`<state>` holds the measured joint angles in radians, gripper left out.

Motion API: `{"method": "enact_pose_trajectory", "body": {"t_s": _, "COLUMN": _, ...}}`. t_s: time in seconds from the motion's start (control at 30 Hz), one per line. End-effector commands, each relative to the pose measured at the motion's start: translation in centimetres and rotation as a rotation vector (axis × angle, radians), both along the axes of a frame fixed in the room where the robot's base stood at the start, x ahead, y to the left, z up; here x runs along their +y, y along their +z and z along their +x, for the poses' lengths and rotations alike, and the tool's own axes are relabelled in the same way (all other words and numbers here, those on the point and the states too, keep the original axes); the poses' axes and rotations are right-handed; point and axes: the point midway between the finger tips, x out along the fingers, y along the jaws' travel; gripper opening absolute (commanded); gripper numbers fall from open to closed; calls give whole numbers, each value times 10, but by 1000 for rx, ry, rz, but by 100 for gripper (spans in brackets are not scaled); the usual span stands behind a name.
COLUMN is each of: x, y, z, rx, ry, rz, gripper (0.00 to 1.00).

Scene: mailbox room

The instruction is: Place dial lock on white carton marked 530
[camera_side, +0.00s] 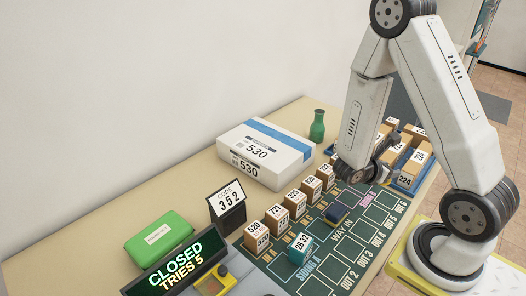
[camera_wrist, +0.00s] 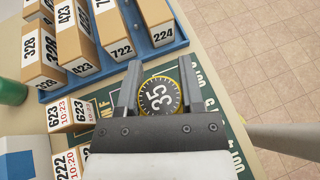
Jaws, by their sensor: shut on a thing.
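The dial lock (camera_wrist: 158,96) is a round dark dial with a yellow rim and the number 35, seen in the wrist view. My gripper (camera_wrist: 160,72) is shut on it, one finger on each side. In the side view my gripper (camera_side: 360,172) is low over the right part of the green board, near the blue tray; the dial lock cannot be made out there. The white carton marked 530 (camera_side: 284,158) lies flat at the back of the table, left of my gripper. It has a blue stripe, and its top looks free of objects.
A green bottle (camera_side: 317,126) stands just right of the carton. A blue tray (camera_side: 404,188) of tan boxes is at the right. A row of small boxes (camera_side: 294,203) stands between carton and board. A code card 352 (camera_side: 229,206), green box (camera_side: 158,240) and CLOSED sign (camera_side: 178,268) are at left.

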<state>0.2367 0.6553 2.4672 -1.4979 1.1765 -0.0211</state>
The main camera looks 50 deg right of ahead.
Motion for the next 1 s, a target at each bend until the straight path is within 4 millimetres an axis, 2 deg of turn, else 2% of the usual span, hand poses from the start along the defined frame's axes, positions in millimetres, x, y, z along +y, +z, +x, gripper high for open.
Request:
{"method": "enact_pose_trajectory", "body": {"t_s": 0.17, "x": 5, "y": 9, "z": 28, "rx": -9, "ry": 83, "rz": 11, "gripper": 0}}
{"method": "enact_pose_trajectory", "body": {"t_s": 0.37, "x": 22, "y": 31, "z": 80, "rx": -15, "ry": 255, "rz": 25, "gripper": 0}}
{"method": "enact_pose_trajectory", "body": {"t_s": 0.5, "x": 41, "y": 53, "z": 120, "rx": -15, "ry": 399, "rz": 27, "gripper": 0}}
{"method": "enact_pose_trajectory", "body": {"t_s": 0.7, "x": 71, "y": 85, "z": 165, "rx": -10, "ry": 575, "rz": 14, "gripper": 0}}
{"method": "enact_pose_trajectory", "body": {"t_s": 0.83, "x": 85, "y": 100, "z": 181, "rx": -5, "ry": 650, "rz": 4, "gripper": 0}}
{"method": "enact_pose_trajectory", "body": {"t_s": 1.0, "x": 93, "y": 108, "z": 190, "rx": -1, "ry": 692, "rz": -3, "gripper": 0}}
